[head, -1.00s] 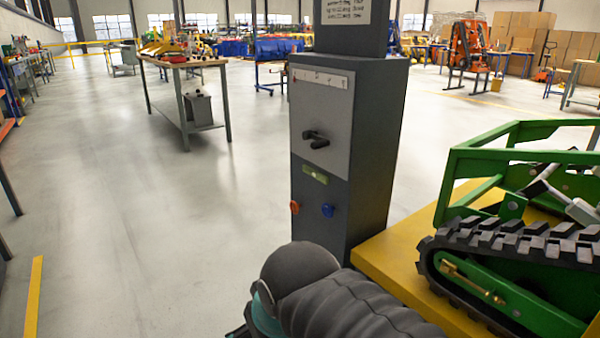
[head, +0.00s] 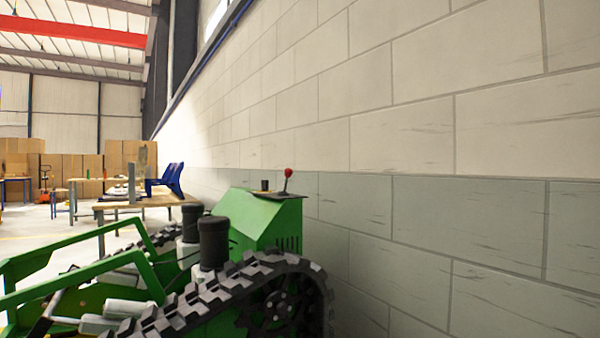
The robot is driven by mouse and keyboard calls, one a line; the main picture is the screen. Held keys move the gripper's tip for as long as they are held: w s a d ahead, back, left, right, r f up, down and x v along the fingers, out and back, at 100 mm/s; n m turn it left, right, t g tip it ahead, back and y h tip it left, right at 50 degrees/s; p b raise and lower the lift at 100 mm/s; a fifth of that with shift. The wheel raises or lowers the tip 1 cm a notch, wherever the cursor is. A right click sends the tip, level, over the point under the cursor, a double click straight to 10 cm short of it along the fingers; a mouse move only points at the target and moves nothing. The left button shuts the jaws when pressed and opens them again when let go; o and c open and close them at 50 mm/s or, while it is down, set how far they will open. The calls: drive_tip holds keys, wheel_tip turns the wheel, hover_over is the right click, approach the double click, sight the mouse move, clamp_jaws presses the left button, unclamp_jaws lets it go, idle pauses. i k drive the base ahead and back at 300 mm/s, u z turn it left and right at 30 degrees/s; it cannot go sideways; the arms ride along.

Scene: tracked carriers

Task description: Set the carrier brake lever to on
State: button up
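A green tracked carrier (head: 183,330) fills the lower left of the head view, its black rubber track (head: 240,283) nearest me. At its right end stands a green housing (head: 255,222). On the dark plate on top of the housing is a short lever with a red knob (head: 288,173), roughly upright. A small black knob (head: 265,185) sits to its left. No label is readable, so I cannot tell whether the red-knobbed lever is the brake lever. My gripper is not in view.
A pale block wall (head: 450,170) runs along the right, close behind the carrier. Two black cylinders (head: 213,242) stand up from the carrier. A wooden table (head: 140,203) with a blue chair-like object (head: 167,180) is behind it. Cardboard boxes (head: 95,172) stand at the far left.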

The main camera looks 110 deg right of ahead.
sight(288, 171)
drive_tip(key=z, duration=3.8)
drive_tip(key=k, duration=1.15)
drive_tip(key=z, duration=0.75)
drive_tip(key=i, duration=1.7)
drive_tip(key=u, duration=0.75)
